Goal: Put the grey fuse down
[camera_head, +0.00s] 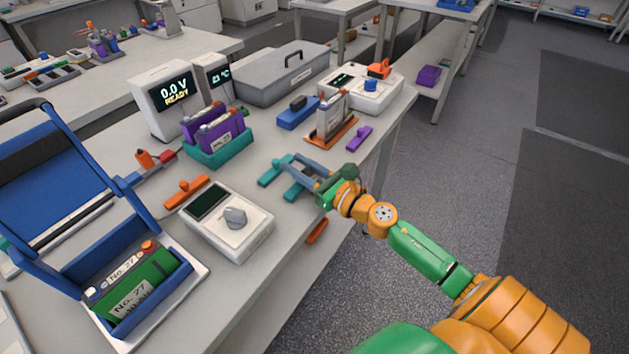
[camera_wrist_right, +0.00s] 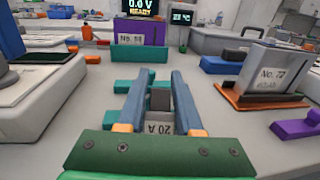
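The grey fuse, labelled 20 A, shows in the right wrist view (camera_wrist_right: 160,101), with its label upside down. It sits between the two blue fingers of my right gripper (camera_wrist_right: 160,85), which appear closed against its sides. In the head view my right gripper (camera_head: 298,170) is low over the front part of the bench (camera_head: 262,274). The fuse is mostly hidden there by the fingers. Teal pieces (camera_head: 270,175) show at the finger ends; I cannot tell whether they rest on the bench. My left gripper is not in view.
A teal stand (camera_head: 220,153) with purple batteries lies beyond the gripper. A white meter (camera_head: 228,222) is to its left. An orange tray (camera_head: 327,139) with a grey battery (camera_head: 331,112) and a purple piece (camera_head: 359,138) are to its upper right. A blue-lidded device stands at left.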

